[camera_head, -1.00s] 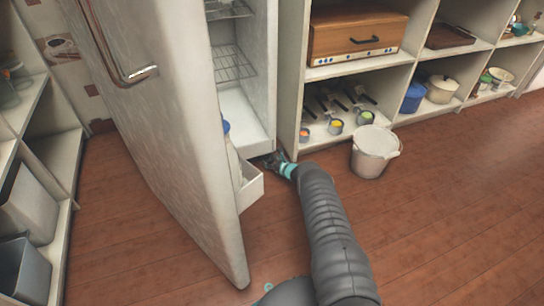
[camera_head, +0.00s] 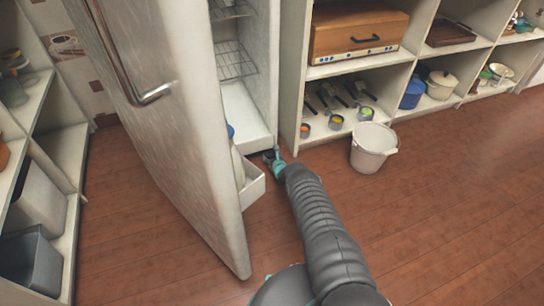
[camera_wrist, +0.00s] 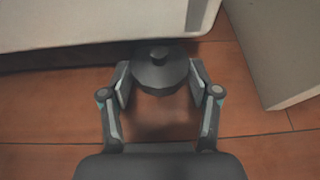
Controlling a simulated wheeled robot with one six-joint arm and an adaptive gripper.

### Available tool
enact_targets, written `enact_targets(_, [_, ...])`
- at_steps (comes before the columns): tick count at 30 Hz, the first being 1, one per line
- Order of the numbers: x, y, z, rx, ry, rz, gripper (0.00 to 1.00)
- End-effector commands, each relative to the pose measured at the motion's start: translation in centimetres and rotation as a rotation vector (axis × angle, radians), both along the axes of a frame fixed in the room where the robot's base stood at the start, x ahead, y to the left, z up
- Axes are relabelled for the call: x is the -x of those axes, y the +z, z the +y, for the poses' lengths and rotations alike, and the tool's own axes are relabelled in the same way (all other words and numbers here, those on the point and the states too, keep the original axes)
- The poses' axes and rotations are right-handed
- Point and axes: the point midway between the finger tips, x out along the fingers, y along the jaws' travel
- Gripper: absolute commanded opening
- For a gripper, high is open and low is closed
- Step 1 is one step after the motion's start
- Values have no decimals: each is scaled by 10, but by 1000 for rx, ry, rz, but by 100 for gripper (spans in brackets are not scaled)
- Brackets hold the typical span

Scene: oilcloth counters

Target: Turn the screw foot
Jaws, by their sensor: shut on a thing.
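The screw foot (camera_wrist: 158,72) is a dark round disc with a short stem on top. In the wrist view it sits just under the front bottom edge of the white fridge body (camera_wrist: 90,25), close to the floor. My gripper (camera_wrist: 160,85) is shut on it, with one finger pad on its left side and one on its right. In the head view my gripper (camera_head: 272,158) is low at the fridge's front right bottom corner. The foot itself is too small and hidden to make out there.
The open fridge door (camera_head: 165,120), with a door bin (camera_head: 254,187), stands left of my arm. A pale bucket (camera_head: 372,148) stands on the floor to the right, before the shelves (camera_head: 291,100). A pale panel (camera_wrist: 275,50) is close on the right in the wrist view.

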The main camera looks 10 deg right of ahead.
Motion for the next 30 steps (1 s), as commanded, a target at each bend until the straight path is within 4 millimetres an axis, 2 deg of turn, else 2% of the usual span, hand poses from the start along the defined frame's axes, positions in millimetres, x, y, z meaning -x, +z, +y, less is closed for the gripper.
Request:
enact_targets(6, [0, 0, -2, -2, -4, -1, 27])
enact_targets(7, [0, 0, -2, -2, -4, -1, 64])
enact_targets(9, [0, 0, -2, -1, -3, -1, 82])
enact_targets(10, [0, 0, -2, -1, -3, -1, 87])
enact_targets(22, [-1, 3, 2, 0, 2, -2, 87])
enact_targets(30, [-1, 28, 3, -1, 4, -2, 87])
